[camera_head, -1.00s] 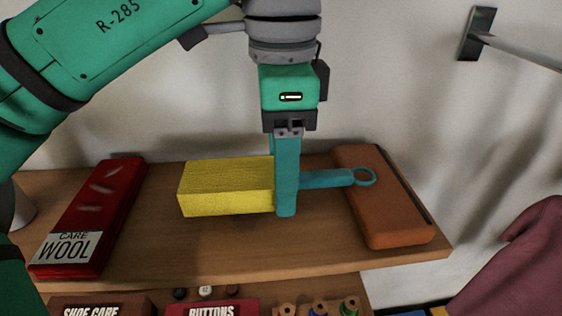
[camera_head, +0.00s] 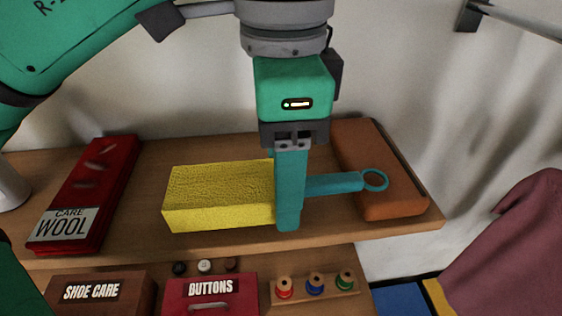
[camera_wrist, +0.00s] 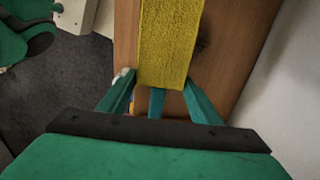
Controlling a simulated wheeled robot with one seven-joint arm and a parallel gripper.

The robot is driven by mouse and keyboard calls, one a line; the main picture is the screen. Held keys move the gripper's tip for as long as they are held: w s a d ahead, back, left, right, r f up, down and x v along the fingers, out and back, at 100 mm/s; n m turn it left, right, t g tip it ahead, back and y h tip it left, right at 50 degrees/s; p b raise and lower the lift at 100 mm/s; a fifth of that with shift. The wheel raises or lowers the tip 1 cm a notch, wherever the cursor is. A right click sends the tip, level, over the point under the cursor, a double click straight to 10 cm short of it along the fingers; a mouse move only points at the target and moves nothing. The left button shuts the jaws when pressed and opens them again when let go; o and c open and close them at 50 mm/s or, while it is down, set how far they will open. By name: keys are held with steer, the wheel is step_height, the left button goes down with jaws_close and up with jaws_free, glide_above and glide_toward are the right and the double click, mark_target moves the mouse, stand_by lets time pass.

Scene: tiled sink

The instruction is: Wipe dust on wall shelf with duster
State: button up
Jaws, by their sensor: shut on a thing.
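The duster has a yellow block head (camera_head: 220,195) and a teal handle ending in a ring (camera_head: 345,183). My gripper (camera_head: 288,222) points down and is shut on the handle, just right of the yellow head. The head lies lengthwise over the front half of the wooden wall shelf (camera_head: 150,232); I cannot tell whether it touches the board. In the wrist view the yellow head (camera_wrist: 170,40) extends away between my fingers (camera_wrist: 158,88). A dark smudge (camera_wrist: 204,38), perhaps dust, shows on the wood beside it. The shelf surface behind the head is partly hidden.
A red "Care Wool" box (camera_head: 90,195) lies at the shelf's left. A brown case (camera_head: 385,175) lies at the right, close to the handle ring. Below are a "Shoe Care" box (camera_head: 95,292), a red "Buttons" box (camera_head: 210,290) and a spool rack (camera_head: 315,288). Purple cloth (camera_head: 515,255) hangs right.

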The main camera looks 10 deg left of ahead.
steer(key=shift+r, duration=0.1)
steer(key=shift+w+a+f, duration=0.1)
steer(key=shift+w+a, duration=0.15)
steer(key=shift+w, duration=0.75)
steer(key=shift+w+a+f, duration=0.1)
steer(key=shift+w+a, duration=0.15)
steer(key=shift+w, duration=0.7)
steer(key=shift+w+a+r, duration=0.1)
steer(key=shift+w+a, duration=0.15)
steer(key=shift+w, duration=0.55)
steer(key=shift+w+a+r, duration=0.1)
steer(key=shift+w+a, duration=0.15)
steer(key=shift+w, duration=0.5)
steer(key=shift+r, duration=2.95)
steer(key=shift+f, duration=0.1)
steer(key=shift+f, duration=2.9)
steer(key=shift+s, duration=0.15)
